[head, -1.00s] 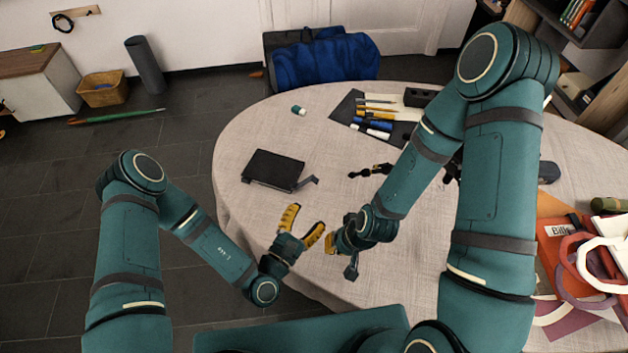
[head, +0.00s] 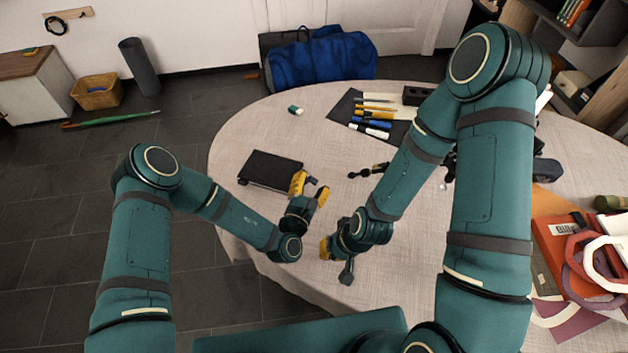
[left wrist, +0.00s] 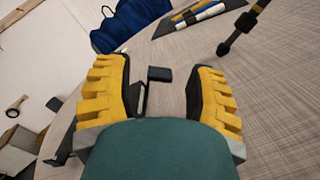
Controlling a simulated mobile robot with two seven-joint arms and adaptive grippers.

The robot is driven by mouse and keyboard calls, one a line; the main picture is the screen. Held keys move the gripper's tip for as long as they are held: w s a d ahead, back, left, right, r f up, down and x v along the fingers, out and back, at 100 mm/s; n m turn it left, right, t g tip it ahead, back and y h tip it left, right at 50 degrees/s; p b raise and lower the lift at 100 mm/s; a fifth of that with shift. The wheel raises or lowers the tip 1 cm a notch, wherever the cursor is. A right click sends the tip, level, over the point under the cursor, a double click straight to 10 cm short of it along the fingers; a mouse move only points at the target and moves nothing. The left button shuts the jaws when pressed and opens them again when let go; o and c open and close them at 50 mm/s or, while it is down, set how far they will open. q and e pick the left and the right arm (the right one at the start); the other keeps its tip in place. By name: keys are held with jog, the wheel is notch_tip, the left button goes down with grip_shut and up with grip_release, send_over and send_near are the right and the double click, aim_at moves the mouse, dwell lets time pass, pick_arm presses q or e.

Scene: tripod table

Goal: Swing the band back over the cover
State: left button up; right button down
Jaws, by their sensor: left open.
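A dark flat cover (head: 272,167) lies on the round table, left of its middle. A bent dark band, seen in the left wrist view (left wrist: 160,74), sticks out from the cover's right side, with its flat end standing between my left fingers in that picture. In the head view the fingers partly hide it. My left gripper (head: 310,189) is open at the right edge of the cover, its yellow fingers on either side of the band's end. I cannot tell whether they touch it. My right gripper (head: 326,248) hangs near the table's front, and its finger opening is hidden.
A dark mat (head: 345,105) with pens and markers lies at the back. A small white-and-green object (head: 295,110) lies near the back left edge. A black jointed tool (head: 368,171) lies right of the cover. Red folders (head: 565,245) and rings crowd the right.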

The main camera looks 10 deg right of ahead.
pick_arm(q)
jog(key=shift+x, duration=0.85)
pick_arm(e)
jog(key=shift+f, duration=0.15)
pick_arm(q)
jog(key=shift+o, duration=0.2)
jog(key=c, duration=0.9)
